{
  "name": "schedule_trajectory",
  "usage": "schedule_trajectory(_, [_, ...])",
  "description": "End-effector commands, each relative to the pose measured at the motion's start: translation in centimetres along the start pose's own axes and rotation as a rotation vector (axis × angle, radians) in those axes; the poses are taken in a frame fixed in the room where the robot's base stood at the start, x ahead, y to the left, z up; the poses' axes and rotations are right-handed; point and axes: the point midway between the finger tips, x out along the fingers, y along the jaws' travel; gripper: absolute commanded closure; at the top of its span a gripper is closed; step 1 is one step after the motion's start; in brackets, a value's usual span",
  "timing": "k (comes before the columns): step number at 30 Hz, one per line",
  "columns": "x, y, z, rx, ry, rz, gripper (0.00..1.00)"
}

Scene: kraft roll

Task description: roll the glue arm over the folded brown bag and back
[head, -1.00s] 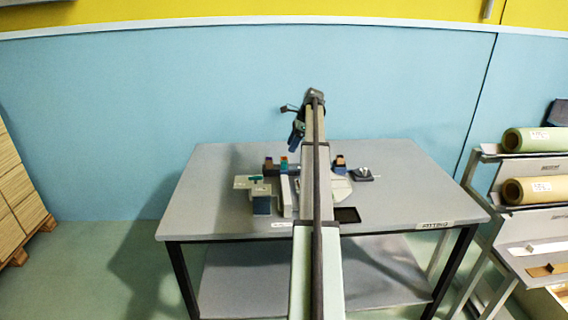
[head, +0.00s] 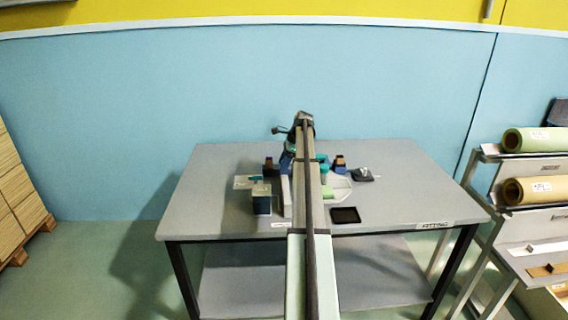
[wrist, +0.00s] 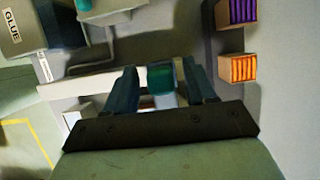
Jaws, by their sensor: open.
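In the wrist view my gripper (wrist: 162,78) is open, with one finger on each side of a teal block (wrist: 160,78). The block appears to be a grip on the pale bar (wrist: 62,68); I cannot tell whether either finger touches it. The box marked GLUE (wrist: 14,38) is at the upper left of the wrist view. In the head view my arm hides most of the gripper and the middle of the fixture. I cannot make out the folded brown bag in either view.
On the table (head: 400,185) stand a dark blue box (head: 262,203), a dark flat tray (head: 345,215) and a small dark device (head: 362,175). Boxes with orange (wrist: 238,68) and purple (wrist: 237,11) contents are right of the gripper. The table's right side is clear.

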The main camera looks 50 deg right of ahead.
Motion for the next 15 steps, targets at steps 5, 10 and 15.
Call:
schedule_trajectory(5, [-0.03,0.00,0.01,0.000,0.000,0.000,0.56])
schedule_trajectory(10, [-0.04,0.00,0.01,0.000,0.000,0.000,0.72])
schedule_trajectory(15, [-0.04,0.01,0.02,0.000,0.000,0.000,0.89])
